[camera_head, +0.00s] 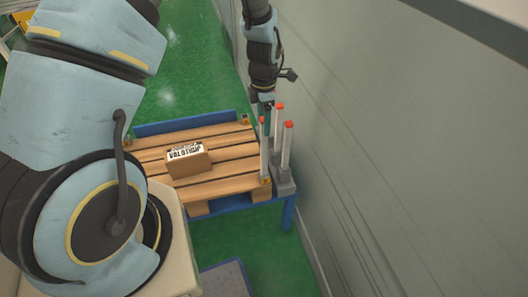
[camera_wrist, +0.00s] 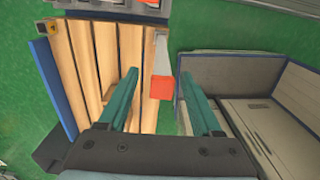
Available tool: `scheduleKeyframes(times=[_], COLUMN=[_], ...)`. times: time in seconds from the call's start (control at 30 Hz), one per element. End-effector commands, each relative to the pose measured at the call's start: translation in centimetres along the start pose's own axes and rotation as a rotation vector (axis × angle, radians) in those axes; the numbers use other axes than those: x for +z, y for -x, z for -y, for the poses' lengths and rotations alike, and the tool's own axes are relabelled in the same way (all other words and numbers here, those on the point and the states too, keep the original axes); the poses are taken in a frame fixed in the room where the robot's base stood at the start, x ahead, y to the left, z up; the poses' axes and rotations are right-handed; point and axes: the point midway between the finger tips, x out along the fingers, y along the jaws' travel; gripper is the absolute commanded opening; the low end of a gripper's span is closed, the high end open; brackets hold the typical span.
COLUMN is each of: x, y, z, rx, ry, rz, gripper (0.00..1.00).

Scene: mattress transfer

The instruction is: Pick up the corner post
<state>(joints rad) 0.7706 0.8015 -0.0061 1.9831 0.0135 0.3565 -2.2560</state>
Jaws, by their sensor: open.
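A pale grey corner post (camera_head: 264,157) with an orange-red top stands at the right edge of the wooden pallet (camera_head: 225,174). In the wrist view, the red top of a post (camera_wrist: 161,88) shows between my two teal fingers. My gripper (camera_head: 266,126) points down at the upper end of the left post in the head view. In the wrist view my gripper (camera_wrist: 158,75) is open, with a gap visible beside the post. Two more red-topped posts, a rear one (camera_head: 279,128) and a right one (camera_head: 287,152), stand close by. I cannot tell whether a finger touches the post.
A brown box (camera_head: 188,164) with a printed label lies on the pallet. Grey holders (camera_head: 285,187) surround the posts' feet. A grey wall (camera_head: 400,150) runs close on the right. Green floor shows beyond the stand.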

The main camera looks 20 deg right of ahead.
Motion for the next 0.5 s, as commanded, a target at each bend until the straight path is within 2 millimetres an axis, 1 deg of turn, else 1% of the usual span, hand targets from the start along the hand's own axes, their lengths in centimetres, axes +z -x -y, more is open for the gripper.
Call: scheduleKeyframes(times=[0.17, 0.33, 0.5], x=[-0.1, -0.1, 0.0], y=[-1.7, -3.9, -4.9], z=[0.2, 0.2, 0.2], rx=[-0.004, -0.003, -0.001], ry=[-0.001, -0.001, 0.001], rz=[-0.002, -0.002, 0.000], gripper=[0.66, 0.66, 0.66])
